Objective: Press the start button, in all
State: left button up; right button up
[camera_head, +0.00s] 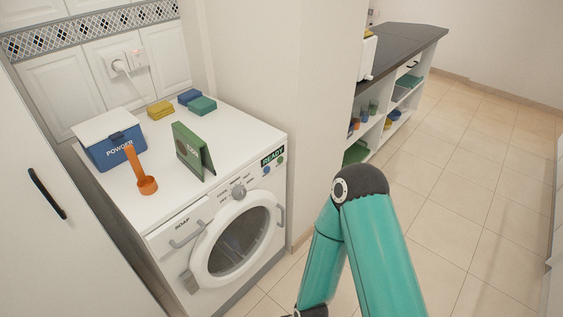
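The white washing machine (215,120) stands against the wall at the left. Its front panel has a small dark display reading READY (272,155), a blue round button (267,169) and a green round button (279,160) below it. No label on either button is readable. A grey knob (239,191) sits left of them. The round door (240,240) looks shut, and the drawer marked SOAP (184,230) looks closed. One of my teal arms rises at the lower right, bent at a dark elbow, apart from the machine. Neither gripper shows in this view.
On the machine top stand a blue POWDER box (118,151), an orange scoop (147,184), a green card stand (190,150) and several small packs (160,109). A wall (240,70) and a dark-topped shelf counter (405,45) stand right. The tiled floor (470,170) is clear.

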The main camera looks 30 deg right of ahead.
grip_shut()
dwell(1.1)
